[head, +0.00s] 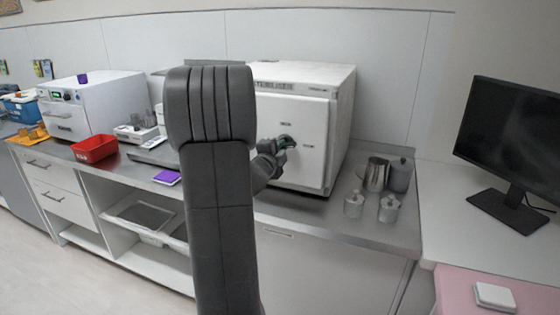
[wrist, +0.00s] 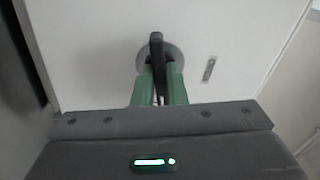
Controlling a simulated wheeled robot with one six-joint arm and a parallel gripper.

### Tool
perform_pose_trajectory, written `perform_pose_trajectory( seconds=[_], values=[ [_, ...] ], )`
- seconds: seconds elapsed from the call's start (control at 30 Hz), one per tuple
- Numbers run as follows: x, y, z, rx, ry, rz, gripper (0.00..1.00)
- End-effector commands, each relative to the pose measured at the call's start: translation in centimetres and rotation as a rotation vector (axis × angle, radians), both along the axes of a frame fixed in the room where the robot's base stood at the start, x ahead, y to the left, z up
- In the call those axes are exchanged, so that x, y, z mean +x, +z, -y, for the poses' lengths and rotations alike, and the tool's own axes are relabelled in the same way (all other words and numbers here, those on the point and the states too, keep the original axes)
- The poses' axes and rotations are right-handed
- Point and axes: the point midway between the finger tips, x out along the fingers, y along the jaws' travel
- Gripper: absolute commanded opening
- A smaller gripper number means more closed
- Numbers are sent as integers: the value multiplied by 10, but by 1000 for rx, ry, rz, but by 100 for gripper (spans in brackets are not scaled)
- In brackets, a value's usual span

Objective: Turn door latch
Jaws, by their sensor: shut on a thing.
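The door latch is a black lever on a round grey base, on the white front door of a box-shaped cabinet (head: 310,110). The latch (wrist: 156,48) points up and down in the wrist view. My gripper (wrist: 160,88) has green fingers, one on each side of the lever's lower part, and is shut on it. In the head view my gripper (head: 283,143) is at the cabinet door, partly hidden behind my arm. The door looks closed. My arm hides the cabinet's left part.
A metal jug (head: 375,174) and small lidded canisters (head: 354,203) stand right of the cabinet on the steel counter. A red bin (head: 94,148) and a purple item (head: 167,177) lie to the left. A monitor (head: 515,130) stands at the far right.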

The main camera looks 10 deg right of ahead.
Motion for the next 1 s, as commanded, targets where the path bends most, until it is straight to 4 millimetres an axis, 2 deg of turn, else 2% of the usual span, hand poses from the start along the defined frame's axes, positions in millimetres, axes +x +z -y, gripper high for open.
perform_pose_trajectory(
  seconds=[0.03, 0.4, 0.97, 1.0],
  values=[
    [0, -6, 0, 24, -1, 19, 0],
    [0, -2, 0, 167, 0, 113, 0],
    [0, 0, 0, 200, -1, 131, 0],
    [0, 0, 0, 200, -1, 131, 16]
  ],
)
